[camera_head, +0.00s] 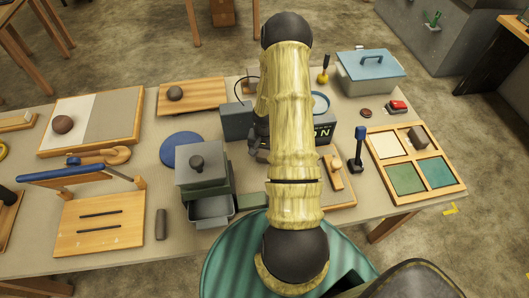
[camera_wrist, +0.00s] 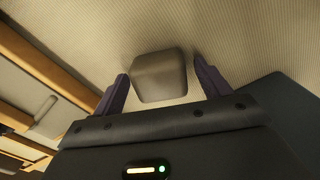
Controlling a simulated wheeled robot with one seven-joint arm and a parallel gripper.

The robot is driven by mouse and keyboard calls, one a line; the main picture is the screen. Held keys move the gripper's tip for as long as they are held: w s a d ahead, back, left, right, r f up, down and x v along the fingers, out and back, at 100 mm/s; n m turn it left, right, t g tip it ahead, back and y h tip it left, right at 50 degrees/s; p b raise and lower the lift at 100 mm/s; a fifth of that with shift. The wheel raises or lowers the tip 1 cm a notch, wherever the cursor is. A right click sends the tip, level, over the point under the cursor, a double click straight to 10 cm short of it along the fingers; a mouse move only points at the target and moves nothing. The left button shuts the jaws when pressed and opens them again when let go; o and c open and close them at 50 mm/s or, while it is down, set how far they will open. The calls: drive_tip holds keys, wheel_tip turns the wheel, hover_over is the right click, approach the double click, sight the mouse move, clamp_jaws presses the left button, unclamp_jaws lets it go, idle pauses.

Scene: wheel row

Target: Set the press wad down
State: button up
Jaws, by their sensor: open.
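In the wrist view a grey-brown block with rounded edges, which looks like the press wad (camera_wrist: 160,76), is between the two dark fingers of my gripper (camera_wrist: 159,70). The fingers are open, with a visible gap on each side of the block. Behind it is a plain beige surface; I cannot tell for certain that the block rests on it. In the head view my gripper (camera_head: 257,140) is mostly hidden behind my arm, near the middle of the table, and the block between the fingers cannot be made out.
A grey lidded box (camera_head: 204,165) and a blue disc (camera_head: 181,150) are left of my arm. A divided wooden tray (camera_head: 447,196), a dark upright tool with a blue top (camera_head: 358,148) and a blue-lidded bin (camera_head: 370,72) are on the right. Wooden boards (camera_head: 97,243) fill the left side.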

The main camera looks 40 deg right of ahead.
wheel_tip(320, 180, up, 12)
drive_tip(key=shift+b, duration=0.4)
drive_tip(key=shift+r, duration=0.1)
idle(0.4)
drive_tip(key=s+a+r+n+t, duration=0.1)
drive_tip(key=s+a+r+n, duration=0.3)
drive_tip(key=a+r, duration=0.3)
drive_tip(key=s+a+r+n+t, duration=0.1)
drive_tip(key=s+a+r+n, duration=0.3)
drive_tip(key=a+r, duration=0.4)
drive_tip(key=a+n, duration=0.1)
drive_tip(key=a, duration=0.5)
drive_tip(key=shift+s+n+t, duration=0.3)
